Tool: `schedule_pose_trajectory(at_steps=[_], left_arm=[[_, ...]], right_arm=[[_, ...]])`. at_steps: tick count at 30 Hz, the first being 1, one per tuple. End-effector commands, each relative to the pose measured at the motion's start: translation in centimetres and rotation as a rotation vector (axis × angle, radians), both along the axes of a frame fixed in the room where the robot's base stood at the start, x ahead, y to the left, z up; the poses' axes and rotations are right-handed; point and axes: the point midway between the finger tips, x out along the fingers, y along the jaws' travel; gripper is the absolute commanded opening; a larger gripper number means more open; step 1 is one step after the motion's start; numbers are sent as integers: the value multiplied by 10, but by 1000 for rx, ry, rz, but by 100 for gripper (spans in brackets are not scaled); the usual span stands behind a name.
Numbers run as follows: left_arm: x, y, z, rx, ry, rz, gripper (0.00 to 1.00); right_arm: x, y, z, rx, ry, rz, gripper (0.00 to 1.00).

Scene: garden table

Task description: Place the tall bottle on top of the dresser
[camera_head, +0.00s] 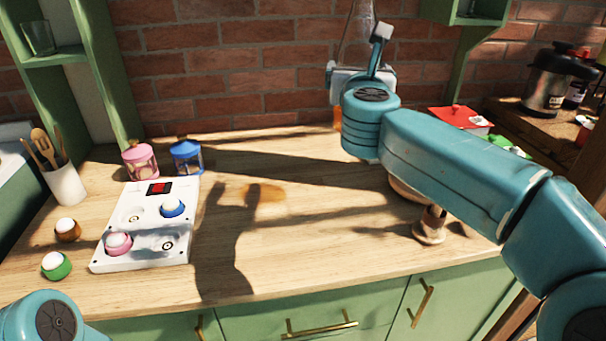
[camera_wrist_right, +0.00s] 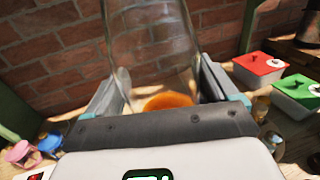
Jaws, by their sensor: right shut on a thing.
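The tall bottle (camera_head: 357,40) is clear glass and stands out against the brick wall at the top of the head view. In the right wrist view the bottle (camera_wrist_right: 152,50) is between the two fingers, with orange contents low in it. My right gripper (camera_head: 360,75) is shut on it near the back wall. The gripper and arm hide much of the bottle, and I cannot tell whether its base touches anything. Of my left arm only a teal joint shows at the lower left; its gripper is out of view. I cannot tell which furniture is the dresser.
A wooden worktop (camera_head: 300,235) tops green drawers (camera_head: 285,323). A white panel with knobs (camera_head: 150,225), pink (camera_head: 140,160) and blue lanterns (camera_head: 187,158), and a utensil cup (camera_head: 66,185) stand left. A red-lidded box (camera_head: 462,118) is at right. Green shelves (camera_head: 104,75) flank the brick wall.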

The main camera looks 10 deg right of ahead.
Motion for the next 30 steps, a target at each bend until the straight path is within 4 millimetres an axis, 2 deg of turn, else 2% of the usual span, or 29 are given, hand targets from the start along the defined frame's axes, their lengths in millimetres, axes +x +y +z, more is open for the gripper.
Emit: schedule_pose_trajectory(at_steps=[6, 15, 18, 23, 30], left_arm=[[0, 0, -29, 0, 0, 0, 43], [0, 0, -59, 0, 0, 0, 43], [0, 0, -64, 0, 0, 0, 43], [0, 0, -66, 0, 0, 0, 43], [0, 0, -78, 0, 0, 0, 43]], right_arm=[[-3, 0, -52, -3, 1, -1, 22], [-3, 0, -128, -2, 0, -1, 22], [-3, 0, -144, 0, -2, -1, 22], [-2, -1, -155, 0, -3, -1, 22], [0, -1, -190, -1, -2, -1, 22]])
